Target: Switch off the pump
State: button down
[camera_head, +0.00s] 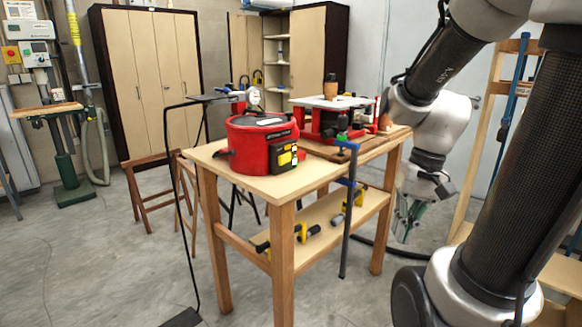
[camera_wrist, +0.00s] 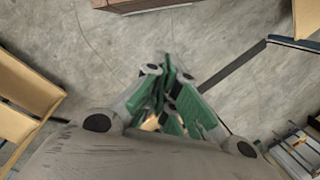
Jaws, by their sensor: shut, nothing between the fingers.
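The pump looks to be the round red machine (camera_head: 261,143) on the wooden table. It has a black-and-yellow switch box (camera_head: 287,157) on its front right side and a gauge on top. My gripper (camera_head: 404,228) hangs beside the table's right end, pointing down, well apart from the red machine. In the wrist view my gripper (camera_wrist: 172,80) has its green fingers together, with nothing between them, above the bare grey floor. The red machine is not recognisable in the wrist view.
The wooden table (camera_head: 243,186) also bears a second red machine (camera_head: 325,118) at its back right. A blue clamp (camera_head: 349,165) stands upright at the table's front right edge. Clamps lie on the lower shelf (camera_head: 318,220). Tall cupboards (camera_head: 150,75) stand behind. Floor (camera_head: 90,260) at front left is clear.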

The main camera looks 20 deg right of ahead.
aim_at(284, 164)
jog(key=w+a+f+m+t+y, duration=0.2)
jog(key=w+a+f+m+y, duration=0.15)
jog(key=w+m+y, duration=0.2)
jog(key=w+a+f+m+t+y, duration=0.25)
jog(key=w+a+m+y, duration=0.2)
jog(key=m, duration=0.25)
jog(key=w+d+r+m+t, duration=0.2)
jog(key=w+m+t, duration=0.3)
jog(key=w, duration=0.4)
jog(key=w+d+r+m+t+h, duration=0.1)
jog(key=w+d+r+m+t, duration=0.2)
jog(key=w, duration=0.6)
jog(key=r+m+t, duration=0.1)
jog(key=m+t, duration=0.1)
jog(key=m, duration=0.1)
jog(key=x, duration=1.4)
jog(key=shift+w+f, duration=0.1)
